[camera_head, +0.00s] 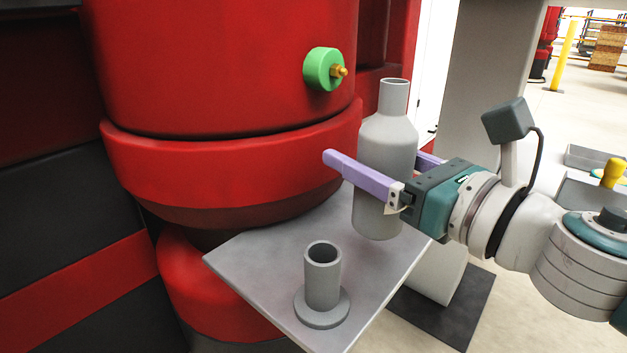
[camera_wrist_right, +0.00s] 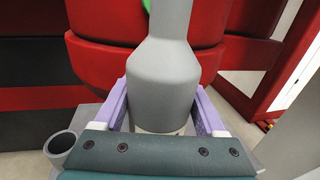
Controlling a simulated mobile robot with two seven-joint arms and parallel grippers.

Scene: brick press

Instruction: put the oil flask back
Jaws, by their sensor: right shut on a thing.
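The oil flask (camera_head: 385,140) is a grey bottle with a narrow neck, held upright over the back right of a grey shelf plate. My right gripper (camera_head: 384,172) is shut on the flask, its lilac fingers on either side of the body. In the right wrist view the flask (camera_wrist_right: 163,80) stands between the two fingers. I cannot tell whether its base touches the plate. A grey open tube with a round flange (camera_head: 322,278) stands empty on the plate, in front and to the left of the flask. My left gripper is not in view.
The grey plate (camera_head: 255,258) juts out from a large red press (camera_head: 215,175). A green round fitting with a brass tip (camera_head: 321,69) sticks out of the press above. A grey column (camera_head: 484,75) stands behind the flask. A yellow knob (camera_head: 613,172) shows at the right.

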